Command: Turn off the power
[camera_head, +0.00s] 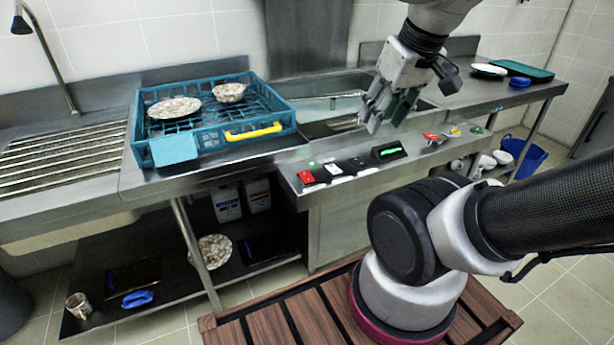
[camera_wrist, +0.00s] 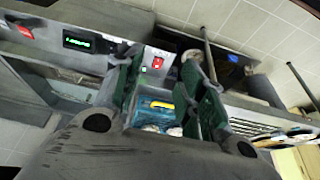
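The control panel (camera_head: 345,180) runs along the front edge of the steel counter. A red switch (camera_head: 306,177) sits on its left end, near a small green light (camera_head: 312,163). The red switch also shows in the wrist view (camera_wrist: 157,63), seen between my fingertips. A display with lit green characters (camera_head: 388,151) is right of it; it also shows in the wrist view (camera_wrist: 77,42). My gripper (camera_head: 386,122) is open and empty, fingers pointing down above the counter behind the display. It touches nothing that I can see. The switch's position is too small to tell.
A blue dish rack (camera_head: 285,120) with plates stands left of the panel. A sink (camera_head: 330,84) lies behind. Black switches (camera_head: 358,163), a red-and-yellow control (camera_head: 432,137) and a yellow button (camera_head: 455,131) share the panel. A green tray (camera_head: 520,68) lies at the far right.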

